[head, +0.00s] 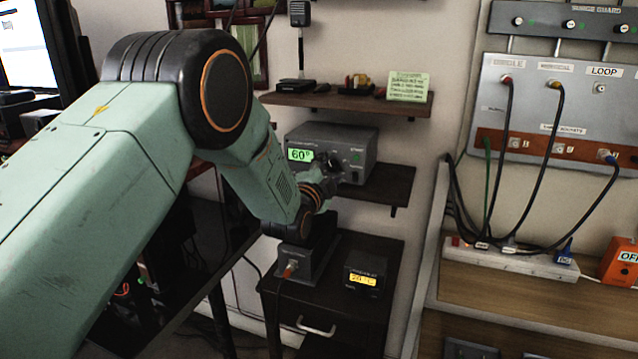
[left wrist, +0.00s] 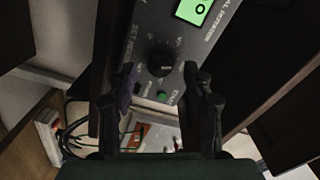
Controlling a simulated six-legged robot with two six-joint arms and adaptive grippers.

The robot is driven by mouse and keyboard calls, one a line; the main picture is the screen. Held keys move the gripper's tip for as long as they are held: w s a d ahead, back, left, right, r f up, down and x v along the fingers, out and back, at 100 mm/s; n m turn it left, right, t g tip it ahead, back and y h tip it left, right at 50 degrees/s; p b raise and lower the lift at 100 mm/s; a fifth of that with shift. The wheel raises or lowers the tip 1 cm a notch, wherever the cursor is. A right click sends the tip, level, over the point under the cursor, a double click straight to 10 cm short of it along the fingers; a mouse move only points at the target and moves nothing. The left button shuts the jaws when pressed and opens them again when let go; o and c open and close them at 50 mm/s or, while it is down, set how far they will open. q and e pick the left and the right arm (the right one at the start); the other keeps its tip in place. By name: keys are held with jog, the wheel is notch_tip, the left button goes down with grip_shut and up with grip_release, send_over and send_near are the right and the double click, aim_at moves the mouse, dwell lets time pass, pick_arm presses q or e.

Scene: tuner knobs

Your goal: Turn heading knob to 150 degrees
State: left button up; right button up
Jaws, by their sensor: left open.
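The grey rotator box (head: 358,140) stands on a dark wall shelf, and its green display (head: 300,155) reads 60°. In the left wrist view the box's face shows a round black knob (left wrist: 160,58) with printed marks around it, a small green button (left wrist: 162,97) and part of the green display (left wrist: 194,10). My left gripper (left wrist: 163,85) is open, its two dark fingers pointing at the panel on either side of the knob's line, with nothing between them. Whether the fingertips reach the knob I cannot tell. In the head view my left wrist hides part of the box front.
A small cabinet (head: 385,246) below carries a dark device (head: 366,279) with a yellow display. A shelf (head: 350,103) with small items and a green note (head: 408,87) is above. To the right are a cable panel (head: 545,100) and a white power strip (head: 510,258).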

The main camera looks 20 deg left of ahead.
pick_arm(q)
jog(key=s, duration=1.1)
jog(key=shift+a, duration=0.15)
jog(key=shift+w, duration=0.1)
jog(key=s+f+n+g, duration=0.45)
jog(key=s+f, duration=0.25)
jog(key=f, duration=0.4)
jog(key=s+f+n+g, duration=0.4)
jog(key=s+f+n, duration=0.2)
jog(key=s+f, duration=0.3)
jog(key=s+f+n+g, duration=0.2)
jog(key=s+f+g, duration=0.2)
jog(key=s, duration=1)
jog(key=s+f+n+g, duration=0.1)
jog(key=s+f+g, duration=0.4)
jog(key=s+f, duration=0.6)
jog(key=s, duration=0.4)
jog(key=shift+a+n+y+b, duration=0.3)
jog(key=shift+a+n+b, duration=0.05)
jog(key=shift+a, duration=0.05)
